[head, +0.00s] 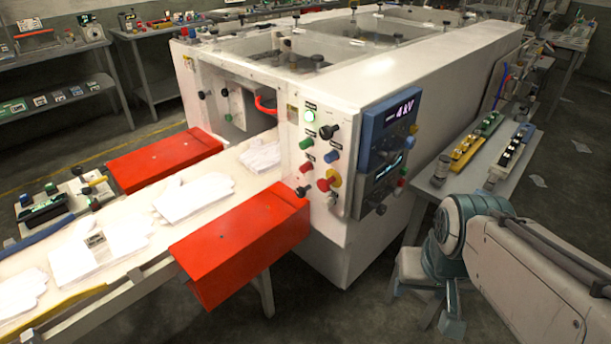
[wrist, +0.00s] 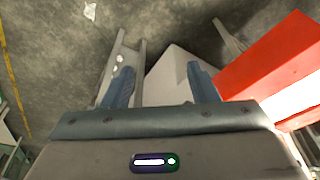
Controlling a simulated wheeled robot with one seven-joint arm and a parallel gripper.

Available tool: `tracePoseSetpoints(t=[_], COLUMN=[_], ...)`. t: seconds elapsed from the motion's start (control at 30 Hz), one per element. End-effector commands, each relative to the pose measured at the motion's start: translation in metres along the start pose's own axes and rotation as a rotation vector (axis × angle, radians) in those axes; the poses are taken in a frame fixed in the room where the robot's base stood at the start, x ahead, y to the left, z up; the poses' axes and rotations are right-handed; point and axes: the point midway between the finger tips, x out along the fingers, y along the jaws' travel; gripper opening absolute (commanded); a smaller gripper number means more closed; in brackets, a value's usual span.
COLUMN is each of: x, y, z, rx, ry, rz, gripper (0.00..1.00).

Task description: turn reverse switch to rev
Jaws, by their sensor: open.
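The white machine (head: 345,80) carries a control panel on its front face, with a lit green button (head: 309,116), a black knob (head: 329,131), a red knob on a yellow plate (head: 328,181) and another black knob (head: 302,191). The labels are too small to read, so I cannot tell which control is the reverse switch or how it is set. My gripper (wrist: 162,85) is open, its two blue fingers apart with nothing held between them. It is away from the panel; in the head view my arm is at the lower right.
Red guards (head: 240,240) flank a conveyor (head: 120,235) carrying white gloves. A blue display box (head: 388,125) is right of the knobs. A grey side table (head: 475,165) with small parts and a jar stands at the right. Floor is open before the machine.

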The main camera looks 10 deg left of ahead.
Motion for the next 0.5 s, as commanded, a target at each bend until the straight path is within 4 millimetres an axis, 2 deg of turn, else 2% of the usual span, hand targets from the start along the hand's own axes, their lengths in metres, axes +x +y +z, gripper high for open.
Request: tracePoseSetpoints(t=[0.13, 0.23, 0.5], x=[0.004, 0.013, 0.05], y=[0.0, -0.002, -0.011], z=[-0.007, -0.02, -0.08], rx=[-0.061, -0.18, -0.647], ry=[-0.024, -0.071, -0.239], rz=[0.019, 0.059, 0.245], gripper=[0.53, 0.53, 0.53])
